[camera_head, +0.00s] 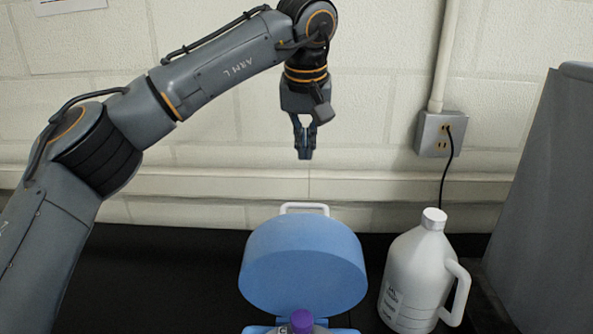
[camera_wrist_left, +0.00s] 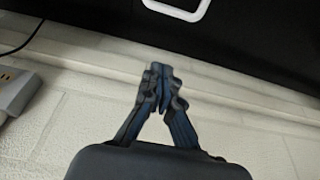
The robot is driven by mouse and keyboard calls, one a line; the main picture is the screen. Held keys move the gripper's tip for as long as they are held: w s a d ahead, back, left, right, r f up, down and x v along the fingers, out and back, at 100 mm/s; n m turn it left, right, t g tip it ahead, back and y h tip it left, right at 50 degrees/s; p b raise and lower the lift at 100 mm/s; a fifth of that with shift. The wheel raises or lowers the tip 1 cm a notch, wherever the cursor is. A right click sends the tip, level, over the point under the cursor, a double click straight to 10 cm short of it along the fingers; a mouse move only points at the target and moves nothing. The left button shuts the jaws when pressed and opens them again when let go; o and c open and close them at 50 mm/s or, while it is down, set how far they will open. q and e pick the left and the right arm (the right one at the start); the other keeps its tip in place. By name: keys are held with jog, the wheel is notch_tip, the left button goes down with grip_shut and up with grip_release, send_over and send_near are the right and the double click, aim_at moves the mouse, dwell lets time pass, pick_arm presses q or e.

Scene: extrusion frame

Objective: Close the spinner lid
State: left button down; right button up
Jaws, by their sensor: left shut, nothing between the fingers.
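The spinner's round blue lid (camera_head: 303,265) stands raised in the head view, at the lower middle, with its broad face toward me. A white handle (camera_head: 304,208) shows at its top edge, and it also shows at the top of the left wrist view (camera_wrist_left: 178,10). Only a strip of the spinner's blue body (camera_head: 258,330) shows at the bottom edge, with a purple cap (camera_head: 301,320) in front of the lid. My left gripper (camera_head: 305,155) points down, shut and empty, above the handle and apart from it. It also shows in the left wrist view (camera_wrist_left: 160,75). My right gripper is not in view.
A white jug (camera_head: 410,275) stands just right of the lid on the black bench (camera_head: 150,285). A grey box-like thing (camera_head: 540,200) rises at the far right. A wall outlet (camera_head: 440,134) has a black cord hanging from it. The bench left of the spinner is clear.

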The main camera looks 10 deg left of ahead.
pick_arm(q)
notch_tip(320, 180, down, 9)
jog(key=s+p, duration=0.1)
jog(key=p, duration=0.3)
jog(key=shift+d, duration=0.2)
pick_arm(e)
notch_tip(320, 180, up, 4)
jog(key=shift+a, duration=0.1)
pick_arm(q)
jog(key=shift+s, duration=0.15)
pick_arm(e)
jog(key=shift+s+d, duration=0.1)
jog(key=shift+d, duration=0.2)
